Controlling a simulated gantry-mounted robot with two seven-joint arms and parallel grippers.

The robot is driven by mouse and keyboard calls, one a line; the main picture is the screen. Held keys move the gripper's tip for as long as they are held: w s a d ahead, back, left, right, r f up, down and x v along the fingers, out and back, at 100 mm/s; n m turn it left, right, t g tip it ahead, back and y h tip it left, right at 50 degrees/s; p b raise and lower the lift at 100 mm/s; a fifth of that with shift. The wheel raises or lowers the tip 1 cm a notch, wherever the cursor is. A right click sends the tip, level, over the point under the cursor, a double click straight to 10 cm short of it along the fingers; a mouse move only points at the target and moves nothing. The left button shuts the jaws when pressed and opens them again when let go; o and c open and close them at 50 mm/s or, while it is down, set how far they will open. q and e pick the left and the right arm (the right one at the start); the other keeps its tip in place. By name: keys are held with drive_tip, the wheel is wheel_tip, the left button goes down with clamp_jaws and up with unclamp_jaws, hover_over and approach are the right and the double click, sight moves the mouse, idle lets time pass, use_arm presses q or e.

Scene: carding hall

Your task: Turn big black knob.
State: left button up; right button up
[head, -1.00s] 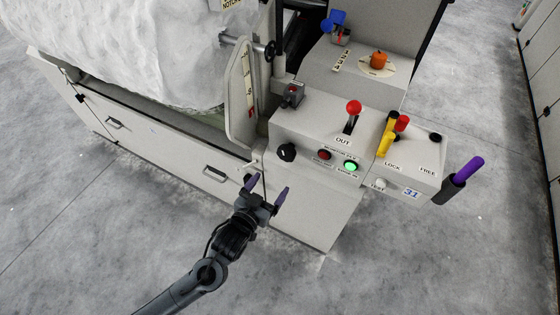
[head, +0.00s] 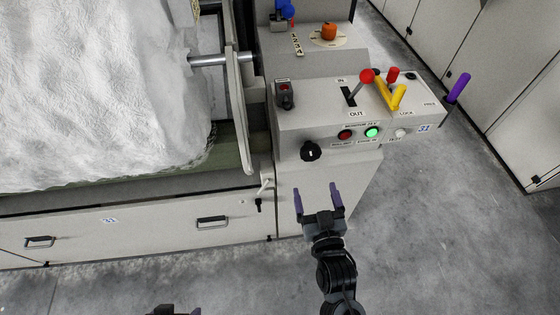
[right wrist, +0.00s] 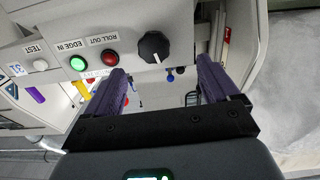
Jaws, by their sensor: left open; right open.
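The big black knob (head: 310,151) is on the front face of the grey control box, at its lower left. It has a white pointer mark and also shows in the right wrist view (right wrist: 154,47). My right gripper (head: 318,195) is open and empty, with purple fingers. In the head view its fingertips are just below the knob. In the right wrist view the knob appears between and beyond the fingertips, apart from them. My left gripper (head: 178,311) shows only as a small part at the bottom edge of the head view.
Right of the knob are a red button (head: 345,134), a lit green button (head: 372,132) and a white test knob (head: 400,133).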

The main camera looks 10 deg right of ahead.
sight(312, 157)
drive_tip(key=w+b, duration=0.1)
drive_tip(key=w, duration=0.1)
drive_tip(key=w+d+b, duration=0.1)
drive_tip(key=w, duration=0.4)
drive_tip(key=shift+w+d+r+b, duration=0.1)
drive_tip(key=shift+d+r+b, duration=0.2)
drive_tip(key=shift+r+b, duration=0.1)
drive_tip(key=w, duration=0.1)
drive_tip(key=w+d+b, duration=0.1)
drive_tip(key=w, duration=0.1)
use_arm(q)
wheel_tip(312, 157, down, 6)
drive_tip(key=s+d, duration=0.1)
drive_tip(key=shift+s+d, duration=0.25)
drive_tip(key=shift+d, duration=0.05)
use_arm(e)
drive_tip(key=shift+w+a+r, duration=0.1)
drive_tip(key=shift+w+a, duration=0.1)
drive_tip(key=shift+w, duration=0.4)
use_arm(q)
drive_tip(key=shift+d+r, duration=0.1)
use_arm(e)
drive_tip(key=shift+d, duration=0.1)
